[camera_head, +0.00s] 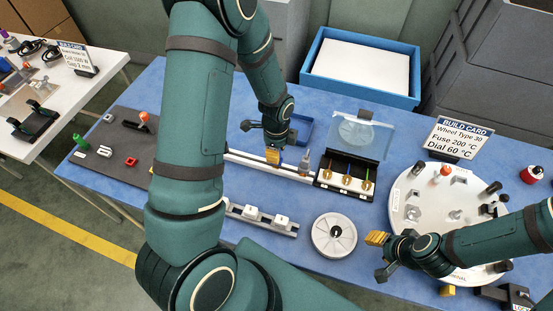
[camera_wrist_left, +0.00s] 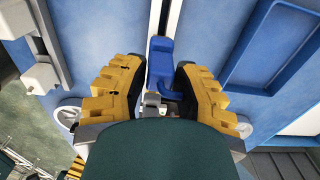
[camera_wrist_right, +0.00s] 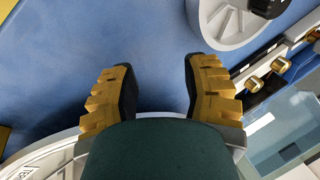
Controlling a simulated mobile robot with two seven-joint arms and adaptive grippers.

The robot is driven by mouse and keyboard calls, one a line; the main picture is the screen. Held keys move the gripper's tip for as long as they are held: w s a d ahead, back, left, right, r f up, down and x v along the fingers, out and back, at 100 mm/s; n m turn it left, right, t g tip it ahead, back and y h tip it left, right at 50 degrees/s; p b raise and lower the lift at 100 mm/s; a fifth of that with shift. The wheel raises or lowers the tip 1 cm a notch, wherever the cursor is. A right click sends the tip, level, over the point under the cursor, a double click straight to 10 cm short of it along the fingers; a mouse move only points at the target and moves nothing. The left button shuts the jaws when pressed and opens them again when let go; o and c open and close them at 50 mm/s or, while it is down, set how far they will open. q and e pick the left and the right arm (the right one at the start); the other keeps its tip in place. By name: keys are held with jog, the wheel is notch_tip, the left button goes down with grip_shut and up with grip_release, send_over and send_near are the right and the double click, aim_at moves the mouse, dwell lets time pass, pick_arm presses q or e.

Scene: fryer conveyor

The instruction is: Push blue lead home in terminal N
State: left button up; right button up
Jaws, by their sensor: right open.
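The terminal block (camera_head: 346,178) has a white front with brass terminals and coloured leads above them. My left gripper (camera_head: 273,157) is over the long white rail, left of the block. In the left wrist view a blue part (camera_wrist_left: 160,65) lies between the fingers of the left gripper (camera_wrist_left: 159,75); I cannot tell whether both pads touch it. My right gripper (camera_head: 379,252) is open and empty near the round white plate. Its fingers also show apart in the right wrist view (camera_wrist_right: 158,75).
A clear lid (camera_head: 361,132) stands raised behind the block. A small grey device (camera_head: 305,162) is on the rail beside it. A white dial disc (camera_head: 334,235) lies in front. The round plate (camera_head: 408,207) with several parts is at right. A build card (camera_head: 458,137) stands behind it.

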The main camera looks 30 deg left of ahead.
pick_arm(q)
grip_shut()
jog(key=shift+r+p, duration=1.85)
jog(key=shift+r, duration=0.65)
pick_arm(e)
jog(key=shift+r, duration=1.8)
